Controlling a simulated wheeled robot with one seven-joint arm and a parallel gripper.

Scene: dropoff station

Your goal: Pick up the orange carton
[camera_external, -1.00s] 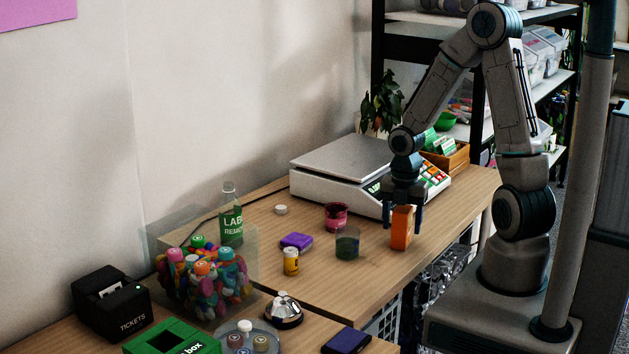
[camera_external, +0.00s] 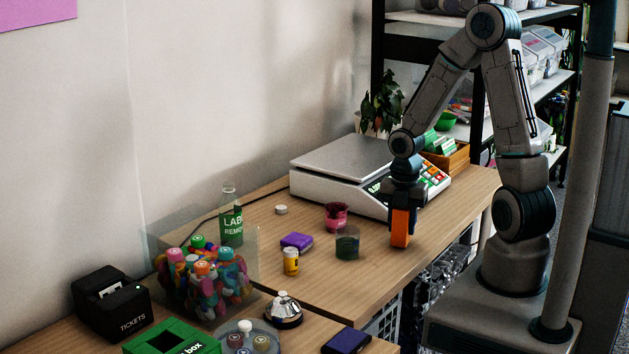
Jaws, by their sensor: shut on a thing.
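The orange carton (camera_external: 400,231) stands upright at the right part of the wooden table (camera_external: 340,285), close to its front edge. My gripper (camera_external: 402,208) points straight down over it and is shut on its upper part. The fingers cover the carton's top. The carton's lower part shows below the fingers. I cannot tell whether its base still touches the table.
A dark green cup (camera_external: 347,243), a pink cup (camera_external: 337,216), a yellow bottle (camera_external: 291,261) and a purple case (camera_external: 297,241) stand left of the carton. A white scale (camera_external: 345,178) is behind. A bell (camera_external: 284,310) and a glass bottle (camera_external: 231,215) are farther left.

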